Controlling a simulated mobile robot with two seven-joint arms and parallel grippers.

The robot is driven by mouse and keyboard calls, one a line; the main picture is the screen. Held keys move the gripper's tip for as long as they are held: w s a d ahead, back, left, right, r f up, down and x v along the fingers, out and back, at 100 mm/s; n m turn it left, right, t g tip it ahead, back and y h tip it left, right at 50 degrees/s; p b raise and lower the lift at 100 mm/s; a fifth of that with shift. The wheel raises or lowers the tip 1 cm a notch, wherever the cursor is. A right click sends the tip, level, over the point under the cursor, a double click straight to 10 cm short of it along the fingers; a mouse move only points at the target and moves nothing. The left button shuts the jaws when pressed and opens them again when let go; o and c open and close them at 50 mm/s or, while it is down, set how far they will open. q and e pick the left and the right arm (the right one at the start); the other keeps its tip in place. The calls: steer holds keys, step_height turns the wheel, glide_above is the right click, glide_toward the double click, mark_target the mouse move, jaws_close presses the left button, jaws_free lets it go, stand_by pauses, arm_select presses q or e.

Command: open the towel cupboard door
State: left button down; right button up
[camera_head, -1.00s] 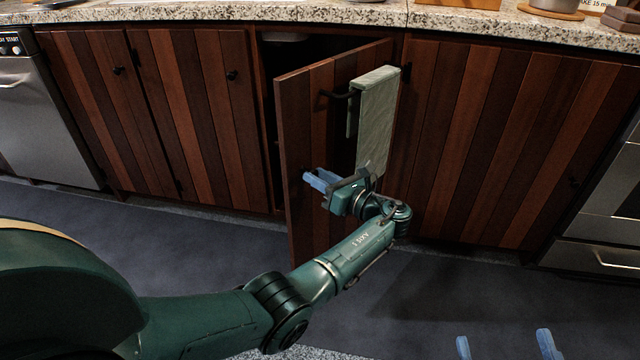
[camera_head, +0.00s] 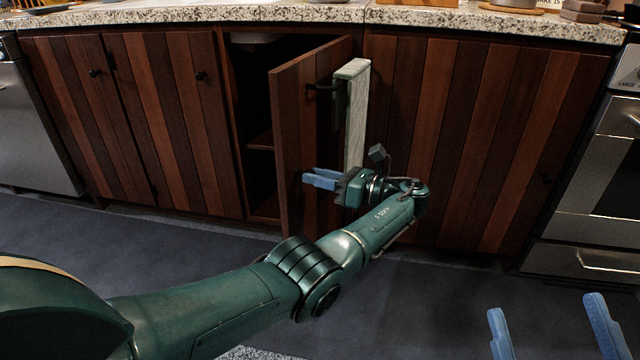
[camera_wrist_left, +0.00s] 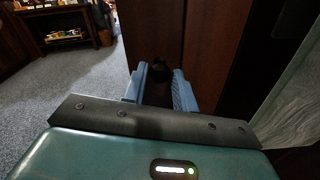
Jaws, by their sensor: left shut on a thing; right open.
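The towel cupboard door (camera_head: 297,120) is swung well open, showing the dark inside with a shelf (camera_head: 262,142). A pale green towel (camera_head: 356,105) hangs from a dark bar (camera_head: 322,87) on the door's front. My left gripper (camera_head: 318,178) is at the door's free-edge side, below the bar. In the left wrist view its blue fingers (camera_wrist_left: 160,88) are closed around a dark knob (camera_wrist_left: 158,70) on the door. My right gripper (camera_head: 550,330) is open and empty at the lower right, away from the door.
Closed striped cupboard doors (camera_head: 180,110) stand to the left, and a wide closed panel (camera_head: 460,140) to the right. An oven (camera_head: 600,180) is at the far right. A granite counter (camera_head: 300,13) runs above. The dark floor (camera_head: 150,250) before the cupboards is clear.

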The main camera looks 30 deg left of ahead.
arm_select(q)
steer(key=shift+d+f, duration=0.1)
steer(key=shift+d, duration=0.15)
arm_select(e)
steer(key=shift+d+r+y, duration=0.2)
steer(key=shift+d+y, duration=0.05)
steer(key=shift+y, duration=0.05)
arm_select(q)
steer(key=c, duration=1.1)
jaws_free()
arm_select(e)
steer(key=shift+r, duration=0.1)
